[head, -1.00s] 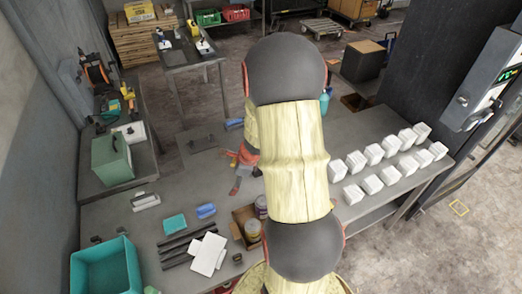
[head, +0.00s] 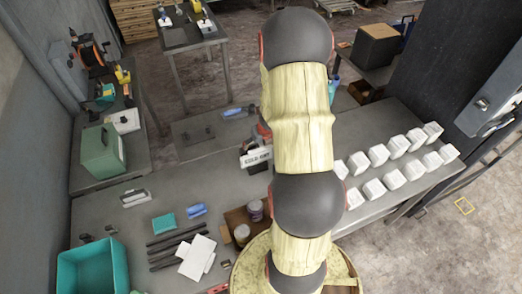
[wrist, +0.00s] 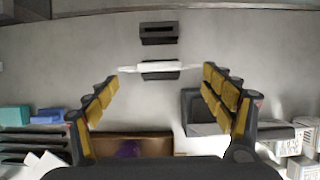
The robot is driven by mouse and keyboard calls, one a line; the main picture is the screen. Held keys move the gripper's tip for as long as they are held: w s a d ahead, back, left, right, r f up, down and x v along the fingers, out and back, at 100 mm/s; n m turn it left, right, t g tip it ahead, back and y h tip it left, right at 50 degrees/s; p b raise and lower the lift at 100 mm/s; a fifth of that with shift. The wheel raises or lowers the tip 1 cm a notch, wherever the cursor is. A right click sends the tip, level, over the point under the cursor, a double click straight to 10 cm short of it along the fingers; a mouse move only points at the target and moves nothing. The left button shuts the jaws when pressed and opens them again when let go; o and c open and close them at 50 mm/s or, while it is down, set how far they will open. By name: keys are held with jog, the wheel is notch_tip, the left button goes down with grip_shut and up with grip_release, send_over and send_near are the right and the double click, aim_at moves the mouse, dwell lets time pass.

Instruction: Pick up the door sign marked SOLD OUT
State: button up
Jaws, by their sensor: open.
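A small white sign (head: 256,157) stands on the table just left of my arm in the head view. Its dark lettering appears to read SOLD OUT, though it is small. In the wrist view a thin white plate, which looks like this sign (wrist: 150,69) seen edge-on from above, stands in a dark slotted base. My gripper (wrist: 160,86) is open and empty, with a yellow-padded finger on each side. The sign lies between the finger lines, slightly beyond the tips. In the head view my arm hides most of the gripper.
A second dark slotted base (wrist: 157,33) stands empty beyond the sign. A brown box (head: 236,219) with cans is nearer, and a dark L-shaped object (wrist: 205,112) lies near the right finger. White cartons (head: 392,178) stand in rows right. A teal bin (head: 92,270) is front left.

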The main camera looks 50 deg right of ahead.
aim_at(257, 150)
jog(key=b+x, duration=0.1)
jog(key=x, duration=0.2)
jog(key=shift+a, duration=0.1)
jog(key=b+x, duration=0.1)
jog(key=x, duration=0.3)
jog(key=shift+w+f+b, duration=0.1)
jog(key=shift+f+b, duration=0.2)
jog(key=shift+f, duration=0.05)
jog(key=c, duration=1.7)
